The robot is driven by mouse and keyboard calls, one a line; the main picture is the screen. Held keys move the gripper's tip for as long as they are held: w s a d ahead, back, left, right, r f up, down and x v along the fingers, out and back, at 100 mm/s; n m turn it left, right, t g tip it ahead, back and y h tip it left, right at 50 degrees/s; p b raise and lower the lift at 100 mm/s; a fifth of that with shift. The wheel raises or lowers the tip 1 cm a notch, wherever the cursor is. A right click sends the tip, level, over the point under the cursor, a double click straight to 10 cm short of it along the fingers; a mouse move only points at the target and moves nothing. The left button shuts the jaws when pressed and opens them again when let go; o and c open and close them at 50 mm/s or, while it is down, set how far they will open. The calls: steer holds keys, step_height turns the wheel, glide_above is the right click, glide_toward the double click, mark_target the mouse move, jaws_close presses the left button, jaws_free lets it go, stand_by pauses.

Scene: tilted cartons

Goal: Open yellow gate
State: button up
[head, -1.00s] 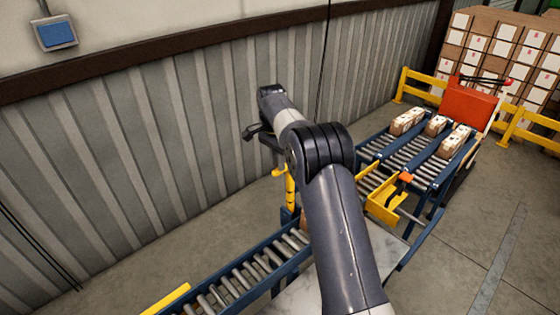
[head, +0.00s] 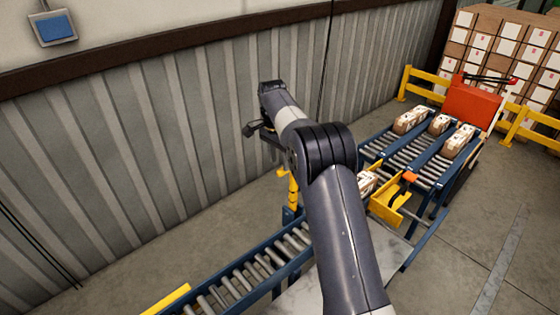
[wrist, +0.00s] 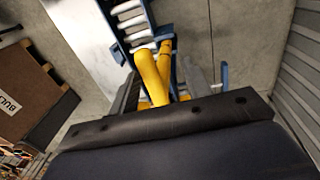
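The yellow gate (head: 388,208) is at the near end of the sloped roller lanes, right of my arm in the head view. An orange piece (head: 410,177) sits by its top. A carton (head: 366,183) is just left of the gate, partly hidden by my arm. My gripper (head: 254,130) is up at the left, in front of the corrugated wall and well away from the gate. In the wrist view its two dark fingers (wrist: 162,88) stand apart. Yellow rounded parts (wrist: 150,75) show between them; I cannot tell whether they touch the fingers.
A yellow post (head: 292,190) stands below my gripper beside the lower roller conveyor (head: 245,275). Several cartons (head: 438,124) lie on the sloped lanes, with a red panel (head: 472,105) behind. Yellow rails (head: 420,86) and stacked boxes are at the back right. Floor at right is clear.

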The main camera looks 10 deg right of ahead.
step_height(320, 180, up, 11)
steer(key=shift+a+f, duration=0.15)
steer(key=shift+a, duration=0.2)
steer(key=shift+w, duration=0.1)
step_height(320, 180, down, 9)
steer(key=shift+d, duration=0.25)
stand_by(0.3)
step_height(320, 180, up, 10)
steer(key=f, duration=0.1)
step_height(320, 180, down, 11)
steer(key=shift+f+p, duration=0.15)
steer(key=shift+p, duration=0.25)
stand_by(0.3)
